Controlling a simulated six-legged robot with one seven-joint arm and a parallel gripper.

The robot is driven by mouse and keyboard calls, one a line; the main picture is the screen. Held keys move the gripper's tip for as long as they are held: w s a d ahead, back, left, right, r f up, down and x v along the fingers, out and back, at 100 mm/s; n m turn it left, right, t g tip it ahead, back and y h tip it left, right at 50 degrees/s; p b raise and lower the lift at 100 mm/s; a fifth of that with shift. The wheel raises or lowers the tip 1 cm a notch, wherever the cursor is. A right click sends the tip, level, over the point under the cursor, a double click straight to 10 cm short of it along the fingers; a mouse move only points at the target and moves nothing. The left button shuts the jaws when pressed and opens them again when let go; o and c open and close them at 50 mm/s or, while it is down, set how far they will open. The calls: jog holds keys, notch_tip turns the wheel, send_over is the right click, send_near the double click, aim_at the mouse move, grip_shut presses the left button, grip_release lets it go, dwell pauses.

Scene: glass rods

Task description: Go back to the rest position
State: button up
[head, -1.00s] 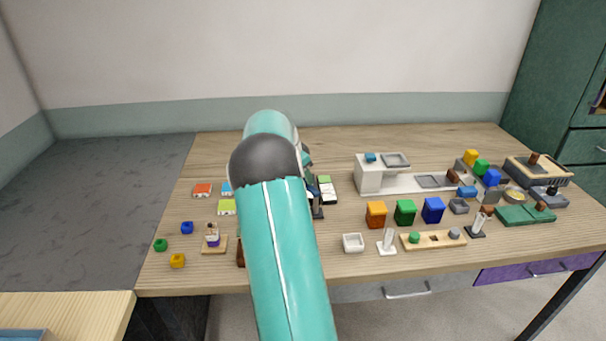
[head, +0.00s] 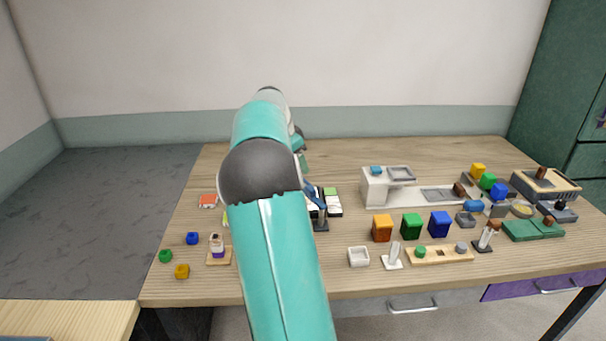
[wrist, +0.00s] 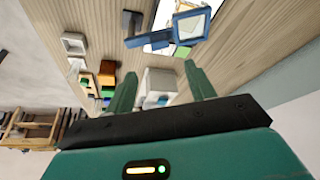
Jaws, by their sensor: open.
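My gripper (wrist: 162,92) shows in the wrist view with its two green fingers spread apart and nothing between them. It is above the wooden table (wrist: 240,40). In the head view my teal arm reaches up over the left-middle part of the table (head: 330,270) and hides what is behind it; the gripper's fingers do not show clearly there.
Orange (head: 382,228), green (head: 411,226) and blue (head: 440,224) bins stand right of my arm. A white station (head: 376,188) is behind them. A wooden holder (head: 440,254) is in front. Small coloured pieces (head: 182,271) lie at the left. A green cabinet (head: 560,100) stands at the right.

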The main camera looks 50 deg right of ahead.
jog(key=shift+v, duration=1.15)
jog(key=s+a+r+n+t+y, duration=0.1)
jog(key=a+r+n+t, duration=0.3)
jog(key=a, duration=0.9)
jog(key=s+a+r+n+y, duration=0.15)
jog(key=a+n, duration=0.45)
jog(key=a, duration=0.8)
jog(key=s+a+f+n+t+y, duration=0.1)
jog(key=s+a+f+n, duration=0.1)
jog(key=s+a+n, duration=0.4)
jog(key=s+a+f+n+t+y, duration=0.1)
jog(key=s+a+n, duration=0.5)
jog(key=a, duration=1)
jog(key=s+f+t, duration=0.1)
jog(key=s+f, duration=0.1)
jog(key=s, duration=0.1)
jog(key=shift+s+a+f, duration=0.15)
jog(key=shift+a+f, duration=0.05)
jog(key=c, duration=0.4)
jog(key=shift+d, duration=0.1)
